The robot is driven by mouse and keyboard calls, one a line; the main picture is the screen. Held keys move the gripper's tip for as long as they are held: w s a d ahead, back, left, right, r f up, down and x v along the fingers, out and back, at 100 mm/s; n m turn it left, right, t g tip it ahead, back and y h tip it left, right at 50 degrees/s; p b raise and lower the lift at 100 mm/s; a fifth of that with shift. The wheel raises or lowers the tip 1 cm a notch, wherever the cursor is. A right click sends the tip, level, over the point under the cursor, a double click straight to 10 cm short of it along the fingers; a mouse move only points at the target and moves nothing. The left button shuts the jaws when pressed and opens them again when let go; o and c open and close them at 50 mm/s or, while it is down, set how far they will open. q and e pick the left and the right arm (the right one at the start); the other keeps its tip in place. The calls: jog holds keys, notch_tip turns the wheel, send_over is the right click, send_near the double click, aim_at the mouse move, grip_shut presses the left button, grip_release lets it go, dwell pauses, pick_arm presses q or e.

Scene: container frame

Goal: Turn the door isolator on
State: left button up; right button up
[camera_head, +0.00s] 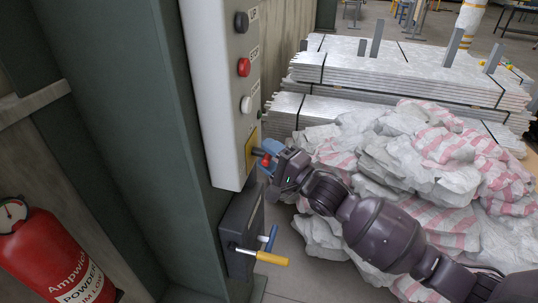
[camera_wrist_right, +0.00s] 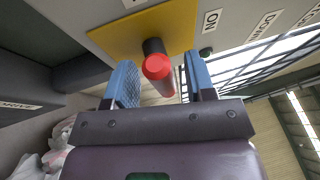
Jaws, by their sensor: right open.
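The door isolator is a red-ended knob (camera_wrist_right: 158,68) on a dark shaft, standing out from a yellow plate (camera_wrist_right: 150,30). In the head view the yellow plate (camera_head: 251,147) is low on the side of a white control box (camera_head: 212,85), and a bit of the red knob (camera_head: 266,160) shows by my fingers. My right gripper (camera_head: 270,153) is at the knob. In the wrist view its two blue fingers (camera_wrist_right: 160,75) are open, one on each side of the knob, with gaps visible. My left gripper is not in view.
Black, red (camera_head: 243,67) and white buttons sit above the plate. Below hangs a grey box (camera_head: 240,225) with a yellow-handled lever (camera_head: 262,257) and a blue one. A fire extinguisher (camera_head: 55,255) is at left. Wrapped bundles (camera_head: 390,150) and stacked panels (camera_head: 400,70) lie behind my arm.

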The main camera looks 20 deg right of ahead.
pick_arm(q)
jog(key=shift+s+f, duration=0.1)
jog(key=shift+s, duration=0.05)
pick_arm(e)
jog(key=shift+c, duration=1.1)
jog(key=c, duration=0.6)
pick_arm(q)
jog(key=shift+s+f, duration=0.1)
pick_arm(e)
jog(key=shift+c, duration=0.2)
